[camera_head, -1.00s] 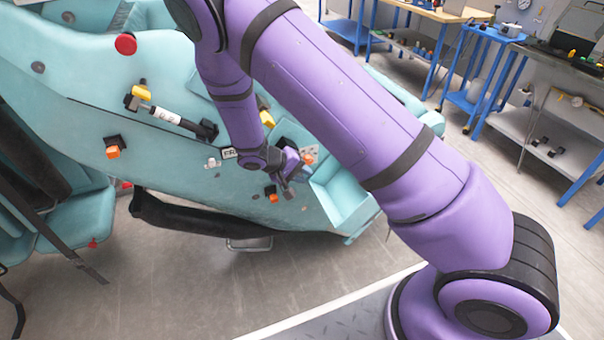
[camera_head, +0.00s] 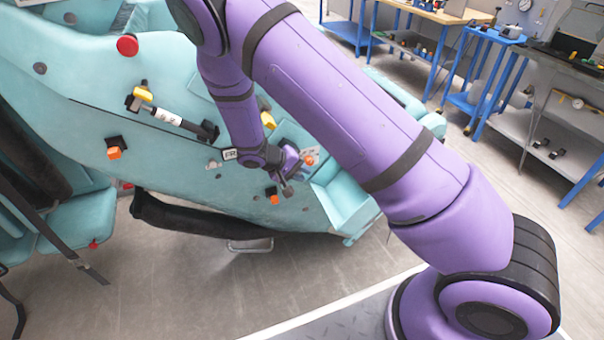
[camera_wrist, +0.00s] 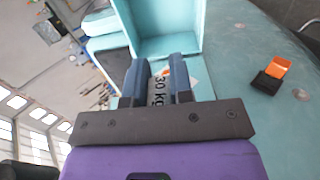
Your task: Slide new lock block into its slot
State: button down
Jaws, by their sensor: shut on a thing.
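My gripper (camera_head: 289,180) is low on the teal side panel of the coaster car (camera_head: 80,110), close to the open teal box. In the wrist view, my gripper (camera_wrist: 160,82) has its two dark blue fingers shut on the lock block, which is mostly hidden. A bit of orange and a grey surface marked "30 KG" show between the fingers, though I cannot tell how much of this is the block. In the head view an orange piece (camera_head: 310,160) shows just right of my gripper. The slot is not clearly visible.
An orange block in a black holder (camera_head: 271,194) sits just below my gripper, also in the wrist view (camera_wrist: 272,75). Another (camera_head: 115,147) is farther left. A yellow-handled strut (camera_head: 170,116) and red knob (camera_head: 127,45) are on the panel. The teal box (camera_head: 345,205) lies right.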

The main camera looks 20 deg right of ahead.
jog(key=shift+w, duration=1.9)
jog(key=c, duration=0.9)
grip_release()
jog(key=v, duration=1)
jog(key=shift+a+r, duration=0.25)
jog(key=shift+a, duration=0.05)
